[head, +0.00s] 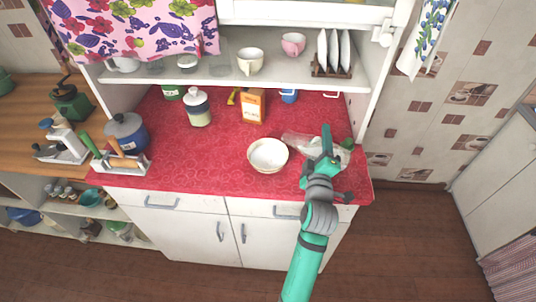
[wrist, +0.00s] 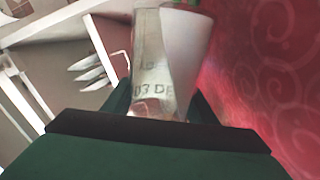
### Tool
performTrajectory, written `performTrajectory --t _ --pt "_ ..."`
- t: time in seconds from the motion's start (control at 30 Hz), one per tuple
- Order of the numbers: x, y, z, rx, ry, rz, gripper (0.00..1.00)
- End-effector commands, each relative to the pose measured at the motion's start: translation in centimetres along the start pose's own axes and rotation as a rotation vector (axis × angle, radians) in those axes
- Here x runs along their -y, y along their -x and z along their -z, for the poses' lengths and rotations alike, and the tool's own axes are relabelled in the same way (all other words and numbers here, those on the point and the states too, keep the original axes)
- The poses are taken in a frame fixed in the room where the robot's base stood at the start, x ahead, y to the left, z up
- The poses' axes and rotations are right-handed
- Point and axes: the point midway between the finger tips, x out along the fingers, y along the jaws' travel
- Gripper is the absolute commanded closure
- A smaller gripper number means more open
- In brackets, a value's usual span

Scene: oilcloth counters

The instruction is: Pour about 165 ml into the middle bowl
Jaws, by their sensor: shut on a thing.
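A white bowl (head: 268,154) stands on the red counter cloth, left of my gripper. My gripper (head: 326,160) is over the right part of the counter and is shut on a clear glass vessel (head: 298,140). The vessel is tilted well over in the head view, its far end towards the left, behind and right of the bowl. In the wrist view the vessel (wrist: 153,65) fills the space between the fingers and has raised lettering. Its liquid level is hard to tell, and no stream shows. A white object (head: 341,155) is partly hidden behind my gripper; I cannot tell whether it is a bowl.
A striped jar (head: 198,107), an orange carton (head: 252,106) and a blue cup (head: 289,96) stand at the back. A shelf above holds a cream cup (head: 250,61), a pink cup (head: 293,44) and a plate rack (head: 332,72). Cloth left of the bowl is clear.

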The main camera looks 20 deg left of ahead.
Motion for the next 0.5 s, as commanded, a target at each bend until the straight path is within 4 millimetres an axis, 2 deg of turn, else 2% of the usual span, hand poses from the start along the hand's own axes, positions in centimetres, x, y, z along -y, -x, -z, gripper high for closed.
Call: performTrajectory --t 0.27,0.5 --pt "0.0 0.0 0.2 -0.001 -0.048 -0.003 0.92" --pt "-0.5 0.0 1.2 -0.003 -0.189 -0.003 0.92"
